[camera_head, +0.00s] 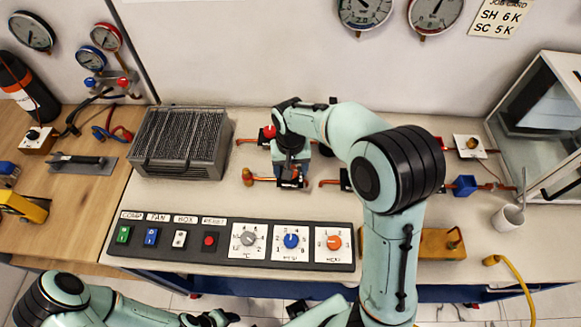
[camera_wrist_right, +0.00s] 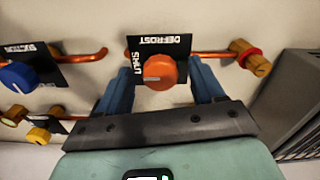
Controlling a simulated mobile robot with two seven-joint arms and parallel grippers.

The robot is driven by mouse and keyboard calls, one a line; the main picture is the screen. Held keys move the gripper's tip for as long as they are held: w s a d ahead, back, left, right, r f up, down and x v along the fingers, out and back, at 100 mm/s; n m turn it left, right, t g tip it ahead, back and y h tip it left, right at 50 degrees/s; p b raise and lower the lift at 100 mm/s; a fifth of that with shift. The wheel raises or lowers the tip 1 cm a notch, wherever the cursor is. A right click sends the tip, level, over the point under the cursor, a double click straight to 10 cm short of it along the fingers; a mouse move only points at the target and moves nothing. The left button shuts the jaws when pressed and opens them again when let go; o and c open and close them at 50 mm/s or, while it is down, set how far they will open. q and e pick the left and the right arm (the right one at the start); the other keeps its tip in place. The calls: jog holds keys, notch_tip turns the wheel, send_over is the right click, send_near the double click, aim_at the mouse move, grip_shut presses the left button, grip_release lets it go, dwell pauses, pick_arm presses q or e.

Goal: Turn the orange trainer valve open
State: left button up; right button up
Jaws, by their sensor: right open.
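The orange valve knob (camera_wrist_right: 159,71) sits on a black plate marked DEFROST and SHUT, on a copper pipe, in the right wrist view. A pale mark on the knob points toward the plate's SHUT side. My right gripper (camera_wrist_right: 162,78) is open, with one blue finger on each side of the knob; I cannot tell whether they touch it. In the head view my right gripper (camera_head: 290,168) reaches down over the pipe and mostly hides this valve. My left gripper (camera_head: 210,318) is low at the bottom edge, partly cut off, its jaws unclear.
A blue SUCTION knob (camera_wrist_right: 18,76), a yellow knob (camera_wrist_right: 39,135) and a brass fitting (camera_wrist_right: 249,58) are near the valve. A finned unit (camera_head: 182,140) stands left of my right gripper. A control panel (camera_head: 190,259) with another orange knob (camera_head: 334,242) lies along the front edge.

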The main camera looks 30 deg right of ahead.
jog(key=c, duration=1.1)
jog(key=shift+o, duration=0.2)
jog(key=shift+n, duration=0.3)
jog(key=n, duration=0.4)
jog(key=shift+d, duration=0.1)
jog(key=n, duration=0.4)
jog(key=shift+n, duration=0.4)
jog(key=n, duration=0.4)
jog(key=shift+d+n, duration=0.1)
jog(key=shift+n, duration=0.2)
pick_arm(q)
jog(key=shift+w+r+p, duration=0.5)
jog(key=shift+r, duration=0.15)
pick_arm(e)
jog(key=shift+n, duration=2)
